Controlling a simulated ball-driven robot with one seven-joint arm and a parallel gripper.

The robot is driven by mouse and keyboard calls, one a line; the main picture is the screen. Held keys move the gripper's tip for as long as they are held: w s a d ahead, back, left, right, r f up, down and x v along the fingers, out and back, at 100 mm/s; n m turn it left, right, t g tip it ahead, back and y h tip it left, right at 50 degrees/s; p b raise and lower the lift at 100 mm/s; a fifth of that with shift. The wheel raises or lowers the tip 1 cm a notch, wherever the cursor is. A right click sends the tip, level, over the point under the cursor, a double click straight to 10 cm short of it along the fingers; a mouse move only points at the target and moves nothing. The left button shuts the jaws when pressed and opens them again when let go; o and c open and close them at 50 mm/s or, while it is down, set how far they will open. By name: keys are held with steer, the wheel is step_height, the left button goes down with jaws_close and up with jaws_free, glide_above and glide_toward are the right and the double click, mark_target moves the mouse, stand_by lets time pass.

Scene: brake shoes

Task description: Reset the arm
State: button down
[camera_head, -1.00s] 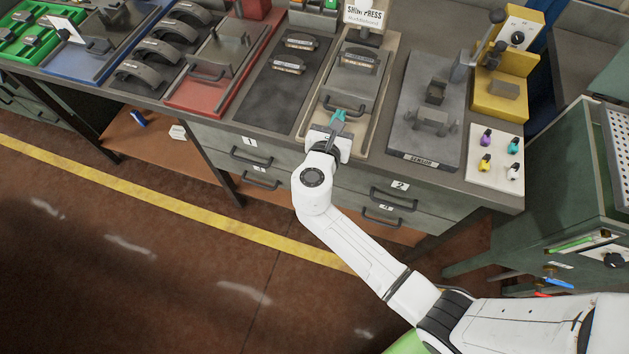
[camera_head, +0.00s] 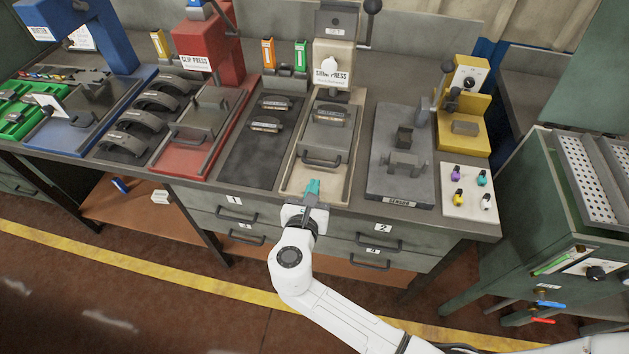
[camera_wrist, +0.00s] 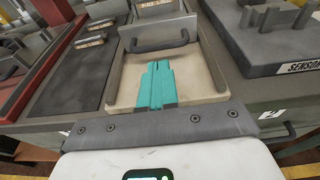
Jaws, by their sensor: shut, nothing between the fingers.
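My gripper (camera_head: 312,187) has teal fingers that are closed together with nothing between them. In the head view it is at the front edge of the bench, over the near end of the beige shim press tray (camera_head: 291,183). My white arm reaches up to it from the lower right. In the wrist view the teal fingers (camera_wrist: 157,86) point at the bare part of the tray, short of a dark handle (camera_wrist: 160,45). I cannot tell the exact height of the fingertips above the tray.
The shim press (camera_head: 332,66) stands behind the tray. Right are the grey sensor plate (camera_head: 387,190) and a white board with colored knobs (camera_head: 470,206). Drawers (camera_head: 380,225) are below.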

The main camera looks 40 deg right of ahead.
steer(key=v, duration=0.7)
steer(key=shift+s+a+b, duration=0.2)
steer(key=shift+a+b, duration=0.1)
steer(key=s+d+f+m+g+y, duration=0.4)
steer(key=s+d+f+m+g, duration=0.3)
steer(key=s+m, duration=0.55)
steer(key=s+a+m+g+y, duration=0.1)
steer(key=s+a+m+y, duration=0.2)
steer(key=s+m+y, duration=0.4)
steer(key=m+y, duration=0.1)
steer(key=m, duration=0.5)
steer(key=shift+s+a+f, duration=0.25)
steer(key=shift+s+a, duration=0.1)
